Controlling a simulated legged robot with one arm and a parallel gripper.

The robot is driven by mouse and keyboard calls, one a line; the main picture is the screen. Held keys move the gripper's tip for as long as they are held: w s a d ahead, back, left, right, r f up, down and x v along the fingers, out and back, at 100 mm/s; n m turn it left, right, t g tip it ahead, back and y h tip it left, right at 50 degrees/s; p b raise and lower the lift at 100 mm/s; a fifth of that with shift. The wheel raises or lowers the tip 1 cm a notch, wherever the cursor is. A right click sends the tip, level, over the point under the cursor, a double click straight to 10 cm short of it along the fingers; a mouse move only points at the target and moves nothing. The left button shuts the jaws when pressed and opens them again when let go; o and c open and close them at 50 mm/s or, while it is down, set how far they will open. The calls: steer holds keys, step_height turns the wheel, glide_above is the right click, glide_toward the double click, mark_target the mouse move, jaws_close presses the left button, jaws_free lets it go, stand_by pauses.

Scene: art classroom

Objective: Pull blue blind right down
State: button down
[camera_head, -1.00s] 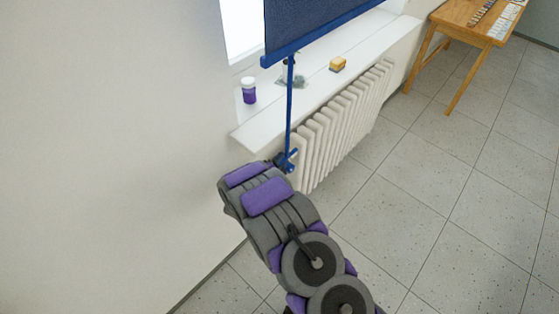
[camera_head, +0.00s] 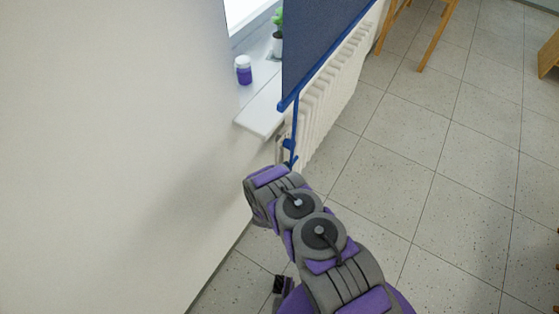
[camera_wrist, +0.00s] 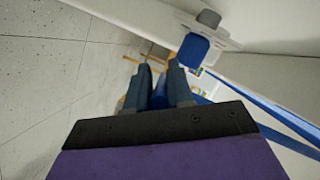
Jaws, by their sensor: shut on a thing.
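The blue blind (camera_head: 322,45) hangs in front of the window and sill. Its straight bottom bar (camera_head: 328,62) is below sill level and covers part of the radiator. A narrow blue pull (camera_head: 295,122) hangs from the bar's near end down to the tip of my arm. In the wrist view, my gripper (camera_wrist: 162,72) has its two dark fingers close around a blue piece (camera_wrist: 159,98), which appears to be the end of the pull. In the head view my arm's end hides most of the grip. A blue strip also crosses the wrist view at right.
The white sill (camera_head: 262,108) holds a purple-and-white jar (camera_head: 243,70) and a potted plant (camera_head: 278,38), partly behind the blind. A white radiator (camera_head: 325,105) stands beneath. A wooden table's legs (camera_head: 436,38) show at the back. The tiled floor (camera_head: 440,180) at right is clear.

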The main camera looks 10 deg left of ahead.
step_height(320, 180, down, 8)
steer(key=b, duration=0.4)
steer(key=shift+d, duration=0.3)
steer(key=shift+s, duration=0.2)
steer(key=c, duration=1.1)
jaws_free()
steer(key=shift+w+f, duration=0.15)
steer(key=shift+a, duration=0.15)
steer(key=p+v, duration=0.2)
steer(key=v, duration=1.5)
steer(key=shift+a, duration=0.1)
